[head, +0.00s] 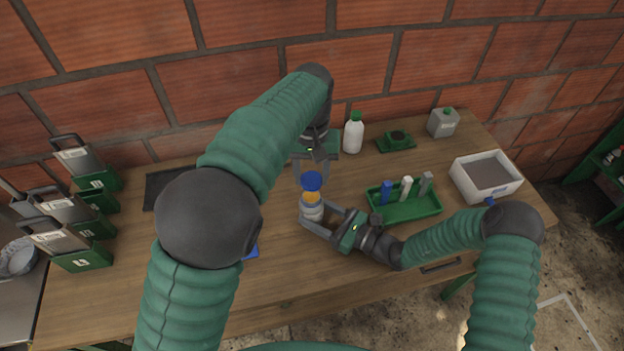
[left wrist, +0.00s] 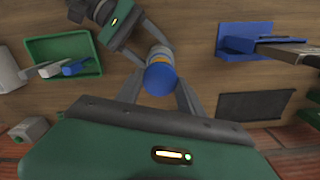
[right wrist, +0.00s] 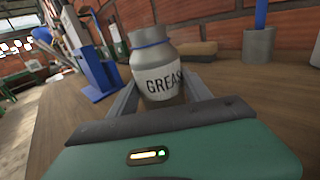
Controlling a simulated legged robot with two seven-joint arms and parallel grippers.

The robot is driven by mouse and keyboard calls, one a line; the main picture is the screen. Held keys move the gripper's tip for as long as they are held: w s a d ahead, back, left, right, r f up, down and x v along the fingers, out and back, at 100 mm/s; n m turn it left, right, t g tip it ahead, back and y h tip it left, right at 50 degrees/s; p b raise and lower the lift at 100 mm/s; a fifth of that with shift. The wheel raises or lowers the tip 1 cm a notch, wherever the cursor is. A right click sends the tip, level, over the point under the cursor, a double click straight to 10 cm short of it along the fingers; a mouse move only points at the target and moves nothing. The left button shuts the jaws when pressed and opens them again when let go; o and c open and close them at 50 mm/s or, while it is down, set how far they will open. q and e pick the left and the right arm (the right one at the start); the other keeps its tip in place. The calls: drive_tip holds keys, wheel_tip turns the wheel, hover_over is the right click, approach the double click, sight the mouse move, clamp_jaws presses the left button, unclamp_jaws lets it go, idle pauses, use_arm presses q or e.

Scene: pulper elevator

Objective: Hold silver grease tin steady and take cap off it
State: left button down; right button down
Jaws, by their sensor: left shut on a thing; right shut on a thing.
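The silver grease tin (head: 312,213) is upright over the wooden table. In the right wrist view its GREASE label (right wrist: 163,82) faces me, and its grey neck with a thin blue ring has no cap on it. My right gripper (head: 316,216) is shut around the tin's body. The blue cap (head: 312,181) is above the tin in the head view, with an orange patch between them. My left gripper (head: 312,176) points down and is shut on the cap. The cap also shows between its fingers in the left wrist view (left wrist: 160,80). The exact gap is hard to tell.
A green tray (head: 405,208) with several small sticks is right of the tin. A white bottle (head: 353,136), a green block (head: 396,141), a grey canister (head: 443,122) and a white box (head: 486,179) stand behind and right. Green holders (head: 82,258) line the left. A brick wall closes the back.

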drive_tip(key=shift+c, duration=2)
unclamp_jaws()
